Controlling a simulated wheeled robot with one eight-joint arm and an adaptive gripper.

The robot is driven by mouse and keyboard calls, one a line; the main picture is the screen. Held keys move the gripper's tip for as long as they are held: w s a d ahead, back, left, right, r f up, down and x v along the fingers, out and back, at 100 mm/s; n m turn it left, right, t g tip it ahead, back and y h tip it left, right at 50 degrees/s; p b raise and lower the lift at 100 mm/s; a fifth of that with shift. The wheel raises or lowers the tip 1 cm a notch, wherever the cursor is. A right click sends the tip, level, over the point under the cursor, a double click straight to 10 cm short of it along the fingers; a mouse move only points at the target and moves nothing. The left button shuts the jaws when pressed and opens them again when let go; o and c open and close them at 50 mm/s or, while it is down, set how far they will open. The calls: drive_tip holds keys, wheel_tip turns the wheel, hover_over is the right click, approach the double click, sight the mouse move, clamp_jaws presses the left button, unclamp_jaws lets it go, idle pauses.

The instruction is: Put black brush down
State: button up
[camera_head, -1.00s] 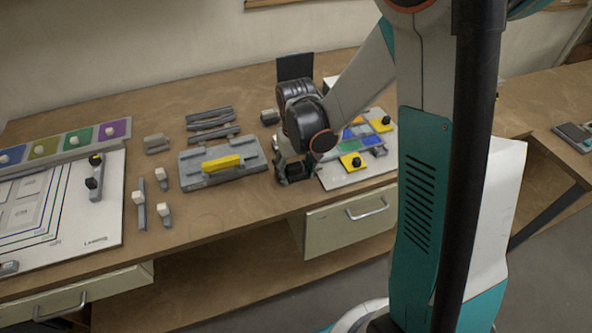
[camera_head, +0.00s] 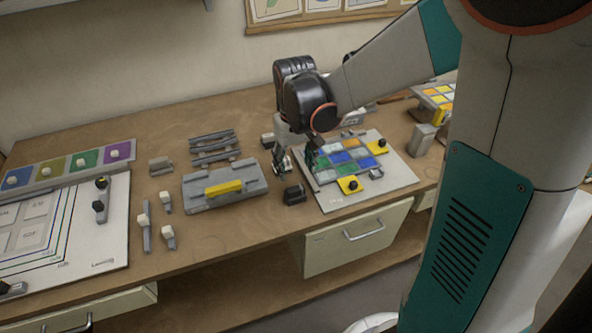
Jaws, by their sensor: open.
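My gripper (camera_head: 296,162) is open above the table, at the left edge of the coloured-tile board (camera_head: 395,187). No object shows between its fingers. A small black block-like piece (camera_head: 293,194) stands on the wood below and in front of the gripper, apart from it; it may be the black brush, but it is too small to be sure. Another slim grey tool with a black knob (camera_head: 100,205) lies on the white panel (camera_head: 118,235) at the left.
A grey tray with a yellow handle (camera_head: 225,187) stands left of my gripper. Grey bars (camera_head: 213,148) lie behind it, and several white-knobbed tools (camera_head: 145,228) lie to its left. A grey block (camera_head: 422,140) stands right of the tile board. Bare wood shows along the front.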

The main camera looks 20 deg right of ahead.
drive_tip(key=s+r+t, duration=0.7)
drive_tip(key=s+r, duration=0.5)
drive_tip(key=s, duration=0.3)
wheel_tip(320, 180, down, 3)
drive_tip(key=b, duration=0.3)
drive_tip(key=shift+o, duration=0.4)
idle(0.6)
